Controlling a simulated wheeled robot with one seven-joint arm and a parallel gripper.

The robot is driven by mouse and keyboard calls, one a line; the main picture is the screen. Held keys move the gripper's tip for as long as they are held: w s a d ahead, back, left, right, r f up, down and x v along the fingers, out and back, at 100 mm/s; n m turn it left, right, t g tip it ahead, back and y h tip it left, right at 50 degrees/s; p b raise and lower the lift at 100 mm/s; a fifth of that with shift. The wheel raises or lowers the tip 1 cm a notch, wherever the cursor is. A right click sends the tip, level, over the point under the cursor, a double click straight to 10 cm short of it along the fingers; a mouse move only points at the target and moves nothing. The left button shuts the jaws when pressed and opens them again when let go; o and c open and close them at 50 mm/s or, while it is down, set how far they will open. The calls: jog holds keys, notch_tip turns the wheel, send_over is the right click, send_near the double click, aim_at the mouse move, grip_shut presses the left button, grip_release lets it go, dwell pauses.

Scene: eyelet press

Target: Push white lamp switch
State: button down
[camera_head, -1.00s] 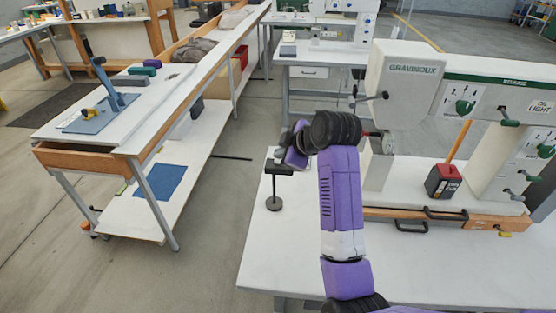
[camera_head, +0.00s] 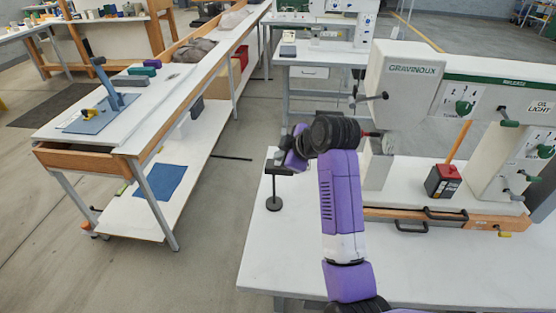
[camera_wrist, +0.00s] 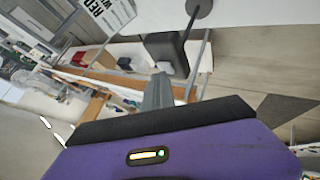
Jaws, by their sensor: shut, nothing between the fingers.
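A black lamp-like stand (camera_head: 274,190) with a round base stands near the left edge of the white table, and its dark block head (camera_head: 278,168) is at the top. In the wrist view, the dark head (camera_wrist: 163,46) is just beyond my gripper (camera_wrist: 160,77), with a small white part (camera_wrist: 180,66) on its near side, which looks like the switch. My gripper is shut and empty, its tip close to the white part; I cannot tell whether they touch. In the head view, my wrist hides the fingers and the white part.
A large white press (camera_head: 405,80) marked GRAVINOUX stands to the right of my arm. The table (camera_head: 290,255) is clear at the front. A long workbench (camera_head: 90,130) stands at left, across an open floor aisle.

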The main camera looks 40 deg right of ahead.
dwell(0.4)
jog(key=shift+r+p, duration=0.4)
jog(key=shift+p, duration=0.3)
notch_tip(320, 180, up, 6)
jog(key=p, duration=0.6)
jog(key=shift+p, duration=0.3)
